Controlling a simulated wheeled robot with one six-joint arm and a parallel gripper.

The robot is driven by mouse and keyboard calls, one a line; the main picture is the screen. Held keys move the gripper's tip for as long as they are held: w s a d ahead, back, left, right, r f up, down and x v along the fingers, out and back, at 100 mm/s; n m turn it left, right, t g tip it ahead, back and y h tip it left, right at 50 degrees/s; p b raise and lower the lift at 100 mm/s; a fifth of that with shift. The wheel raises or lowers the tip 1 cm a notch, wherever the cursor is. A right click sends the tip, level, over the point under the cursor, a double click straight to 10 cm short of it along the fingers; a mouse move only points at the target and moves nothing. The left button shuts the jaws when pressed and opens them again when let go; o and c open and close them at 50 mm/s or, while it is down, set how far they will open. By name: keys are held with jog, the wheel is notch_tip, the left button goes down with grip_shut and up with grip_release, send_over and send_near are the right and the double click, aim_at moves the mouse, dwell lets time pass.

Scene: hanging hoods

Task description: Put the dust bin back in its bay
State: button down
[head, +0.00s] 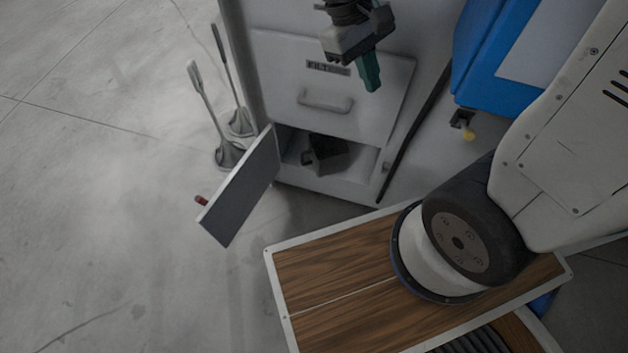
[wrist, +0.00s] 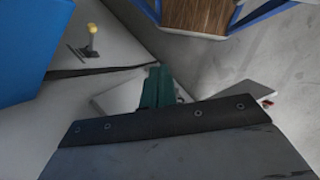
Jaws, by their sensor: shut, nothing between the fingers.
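A grey cabinet has an open bay (head: 364,158) low in its front, under a panel labelled FILTER (head: 287,85). The bay's door (head: 243,190) stands swung open to the left. A small dark boxy thing (head: 328,154) sits inside the bay; it may be the dust bin, but I cannot tell for sure. My gripper (head: 373,86) is above the bay, in front of the cabinet and right of the FILTER label. Its green fingers are together and empty. They also show in the wrist view (wrist: 158,72). The dark thing is not clear in the wrist view.
Two long-handled tools (head: 226,153) stand left of the cabinet. A red piece (head: 201,201) shows by the door's outer edge. A blue box (head: 490,70) is at the upper right. My wood-topped base (head: 330,285) is in front; the floor at left (head: 100,220) is clear.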

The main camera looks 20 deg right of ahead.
jog(key=w+a+f+n+h, duration=0.1)
jog(key=w+f+n+h, duration=0.2)
jog(key=f, duration=0.6)
jog(key=w+a+f+n+t+h, duration=0.1)
jog(key=w+a+f+n+h, duration=0.15)
jog(key=w+f, duration=0.45)
jog(key=w+a+f+n+h, duration=0.1)
jog(key=w+f+n, duration=0.15)
jog(key=f, duration=0.75)
jog(key=a+f+n+t+y, duration=0.1)
jog(key=a+f+n+t, duration=0.3)
jog(key=f, duration=1)
jog(key=f+n+t+y, duration=0.15)
jog(key=f+n, duration=0.35)
jog(key=f, duration=0.8)
jog(key=a+f+n+t, duration=0.3)
jog(key=f+n, duration=0.2)
jog(key=f, duration=0.9)
jog(key=w+d+f, duration=0.7)
jog(key=w+d, duration=0.1)
jog(key=shift+w+d+y, duration=0.15)
jog(key=shift+d+y, duration=0.05)
jog(key=shift+y, duration=0.1)
jog(key=shift+w+d, duration=0.1)
